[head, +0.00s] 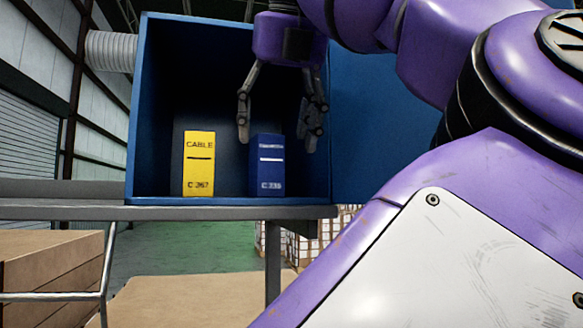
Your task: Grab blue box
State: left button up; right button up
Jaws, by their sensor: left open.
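A blue box (266,170) with a white label band and white lettering stands upright on the right side of the floor of a blue open-fronted bin. My left gripper (277,132) hangs fingers-down at the bin's opening, just above this box. Its fingers are spread, one above the box's left side and the other above and beyond its right side. Nothing is between them, and I cannot tell whether a fingertip touches the box. My right gripper is not in view.
A yellow box (198,163) marked CABLE stands left of the blue one, with a gap between. The bin (137,130) has side walls and a top close around the gripper. It rests on a grey metal shelf (60,212). Brown cartons (50,265) are below left.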

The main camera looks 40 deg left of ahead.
aim_at(267, 144)
pick_arm(q)
jog(key=w+a, duration=0.2)
jog(key=a, duration=0.1)
jog(key=shift+w+a, duration=0.15)
jog(key=shift+w, duration=0.25)
jog(key=w+a, duration=0.1)
jog(key=w+a+f, duration=0.1)
jog(key=a, duration=0.1)
jog(key=shift+w+a+f, duration=0.15)
jog(key=shift+w+a, duration=0.15)
jog(key=shift+w, duration=0.1)
jog(key=shift+s+d, duration=0.1)
jog(key=shift+d, duration=0.15)
jog(key=shift+c, duration=0.7)
jog(key=c, duration=1.3)
jog(key=shift+a, duration=0.1)
